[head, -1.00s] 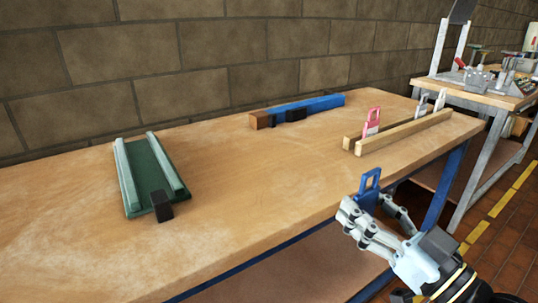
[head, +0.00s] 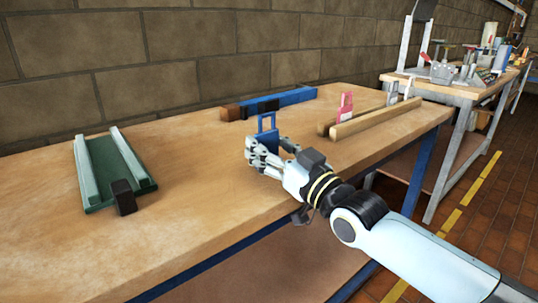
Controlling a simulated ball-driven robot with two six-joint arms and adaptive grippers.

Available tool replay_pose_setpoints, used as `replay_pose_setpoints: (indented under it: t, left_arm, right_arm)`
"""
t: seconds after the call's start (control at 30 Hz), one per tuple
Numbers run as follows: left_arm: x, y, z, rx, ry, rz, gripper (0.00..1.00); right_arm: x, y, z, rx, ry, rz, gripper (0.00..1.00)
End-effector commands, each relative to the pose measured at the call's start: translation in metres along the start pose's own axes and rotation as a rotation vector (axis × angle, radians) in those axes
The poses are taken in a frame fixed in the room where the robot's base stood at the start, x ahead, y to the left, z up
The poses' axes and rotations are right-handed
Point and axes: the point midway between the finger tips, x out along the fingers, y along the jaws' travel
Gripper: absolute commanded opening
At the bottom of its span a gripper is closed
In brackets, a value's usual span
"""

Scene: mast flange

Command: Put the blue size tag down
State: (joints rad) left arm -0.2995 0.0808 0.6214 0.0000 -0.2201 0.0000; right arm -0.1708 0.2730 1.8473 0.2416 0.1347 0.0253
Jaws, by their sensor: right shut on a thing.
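The blue size tag (head: 267,135) is upright, with its looped handle at the top. My right gripper (head: 262,153) is shut on its lower part and hides some of it. The gripper and tag are over the front middle of the wooden bench (head: 210,200); I cannot tell whether the tag touches the top. A wooden rack (head: 375,118) of two rails stands to the right, with a pink tag (head: 346,105) and pale tags (head: 393,93) in it. My left gripper is not in view.
A green tray (head: 108,172) with pale side rails and a black block (head: 123,197) lies at the left. A blue bar (head: 290,98) with a brown end lies at the back. A second bench (head: 450,92) with tools stands at the right. The bench middle is bare.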

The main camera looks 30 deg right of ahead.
Motion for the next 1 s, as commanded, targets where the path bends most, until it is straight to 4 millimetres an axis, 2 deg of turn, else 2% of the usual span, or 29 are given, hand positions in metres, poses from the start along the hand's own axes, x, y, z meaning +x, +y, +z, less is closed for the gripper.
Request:
replay_pose_setpoints:
  t: [0.33,0.37,0.53,0.87,1.0]
  left_arm:
    - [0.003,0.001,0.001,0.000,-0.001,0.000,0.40]
    - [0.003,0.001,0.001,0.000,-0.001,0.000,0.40]
    - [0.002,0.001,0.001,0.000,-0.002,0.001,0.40]
    - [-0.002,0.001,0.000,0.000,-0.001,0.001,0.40]
    - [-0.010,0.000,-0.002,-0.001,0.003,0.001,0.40]
  right_arm:
    - [-0.002,0.000,0.004,0.000,-0.001,0.000,0.19]
    - [-0.002,0.000,0.005,0.000,-0.001,0.000,0.53]
    - [-0.002,0.000,0.003,0.000,0.000,0.000,0.75]
    - [-0.001,0.000,-0.002,0.000,0.000,0.000,0.75]
    - [-0.022,0.000,-0.001,0.000,-0.005,-0.001,0.75]
